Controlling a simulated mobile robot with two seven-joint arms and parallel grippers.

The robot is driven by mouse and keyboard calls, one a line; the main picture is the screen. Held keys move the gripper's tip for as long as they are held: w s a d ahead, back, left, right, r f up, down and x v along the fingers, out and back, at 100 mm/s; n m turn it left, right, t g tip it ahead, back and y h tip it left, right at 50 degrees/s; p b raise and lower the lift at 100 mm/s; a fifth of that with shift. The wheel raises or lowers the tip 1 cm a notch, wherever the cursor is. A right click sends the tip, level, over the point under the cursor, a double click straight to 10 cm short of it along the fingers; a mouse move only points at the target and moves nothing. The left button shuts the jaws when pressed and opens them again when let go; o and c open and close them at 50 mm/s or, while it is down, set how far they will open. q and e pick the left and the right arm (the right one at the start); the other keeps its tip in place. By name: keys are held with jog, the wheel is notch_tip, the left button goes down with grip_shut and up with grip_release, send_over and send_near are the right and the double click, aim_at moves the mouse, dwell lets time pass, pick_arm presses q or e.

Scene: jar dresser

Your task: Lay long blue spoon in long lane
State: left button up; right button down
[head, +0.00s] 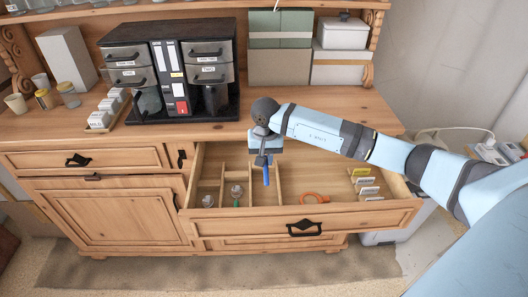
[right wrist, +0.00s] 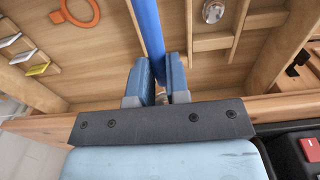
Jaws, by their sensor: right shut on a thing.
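My right gripper (head: 263,158) is above the open drawer (head: 335,222), pointing down. It is shut on the long blue spoon (head: 266,176), whose blue handle hangs below the fingers. In the right wrist view the blue handle (right wrist: 148,30) runs between the two fingertips (right wrist: 160,80); the spoon's bowl cannot be made out. Wooden dividers (head: 250,185) split the drawer's left part into lanes, and the spoon hangs over or near the lane beside them. I cannot tell whether its lower end touches the drawer floor. My left gripper is not in view.
A spoon with a green handle (head: 236,202) and a silvery item (head: 208,200) lie in the left compartments. An orange ring-shaped tool (head: 316,198) and several labelled cards (head: 364,182) are in the right part.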

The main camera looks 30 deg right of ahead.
jog(key=shift+f+b, duration=2.2)
jog(key=shift+f, duration=3.35)
jog(key=c, duration=1)
grip_release()
notch_tip(320, 180, up, 14)
jog(key=shift+f+b, duration=0.1)
jog(key=shift+b, duration=1.15)
